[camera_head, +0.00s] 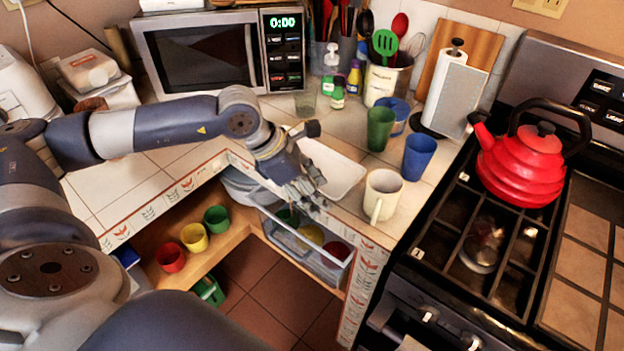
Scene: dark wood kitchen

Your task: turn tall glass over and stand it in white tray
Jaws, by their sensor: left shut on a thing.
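The white tray (338,172) lies on the tiled counter near its front corner. My left gripper (312,198) is at the tray's left front edge, fingers pointing down and toward the counter edge. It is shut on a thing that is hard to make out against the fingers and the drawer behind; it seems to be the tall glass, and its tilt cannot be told. A clear, faintly green glass (305,104) stands on the counter in front of the microwave. My right gripper is not in view.
A cream mug (383,195), a blue cup (418,157) and a green cup (380,129) stand right of the tray. The microwave (206,55) is behind; a red kettle (522,162) is on the stove. An open drawer (318,262) sits below the gripper.

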